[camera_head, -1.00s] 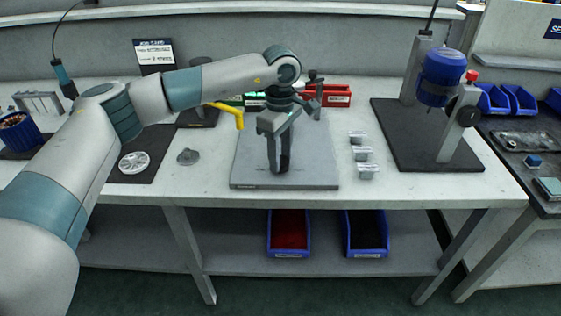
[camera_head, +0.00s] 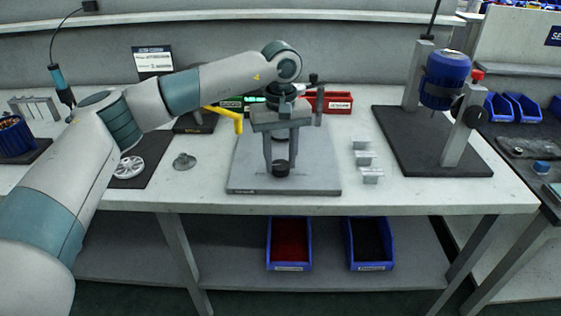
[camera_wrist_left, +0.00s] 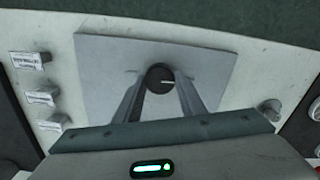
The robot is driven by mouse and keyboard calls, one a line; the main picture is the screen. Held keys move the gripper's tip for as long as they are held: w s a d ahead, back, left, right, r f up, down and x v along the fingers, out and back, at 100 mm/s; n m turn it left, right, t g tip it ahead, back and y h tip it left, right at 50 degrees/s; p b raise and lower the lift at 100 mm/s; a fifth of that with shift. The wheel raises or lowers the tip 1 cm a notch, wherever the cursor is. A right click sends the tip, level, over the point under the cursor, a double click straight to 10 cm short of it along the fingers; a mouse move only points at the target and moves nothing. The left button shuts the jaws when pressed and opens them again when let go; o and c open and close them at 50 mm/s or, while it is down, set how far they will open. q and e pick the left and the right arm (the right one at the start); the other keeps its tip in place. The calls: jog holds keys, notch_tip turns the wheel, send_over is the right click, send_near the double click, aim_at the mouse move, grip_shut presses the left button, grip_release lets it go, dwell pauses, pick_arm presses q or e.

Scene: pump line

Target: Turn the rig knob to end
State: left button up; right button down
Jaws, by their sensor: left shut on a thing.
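The rig knob (camera_head: 280,168) is a small dark round knob on the grey rig plate (camera_head: 315,180) in the middle of the bench. In the left wrist view the knob (camera_wrist_left: 160,77) shows a pale line on its face, pointing right. My left gripper (camera_head: 281,163) points down over the plate, with one finger on each side of the knob. In the left wrist view the fingertips (camera_wrist_left: 161,76) are closed against the knob's sides. My right gripper is in neither view.
A grey round part (camera_head: 184,161) and a white wheel (camera_head: 129,167) lie left.

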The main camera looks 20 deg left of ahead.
aim_at(281, 164)
pick_arm(q)
jog(key=shift+w+r+m, duration=0.1)
jog(key=shift+m, duration=0.2)
jog(key=o, duration=1)
jog(key=shift+o, duration=0.2)
jog(key=shift+r, duration=0.1)
notch_tip(281, 164, up, 17)
dwell(0.3)
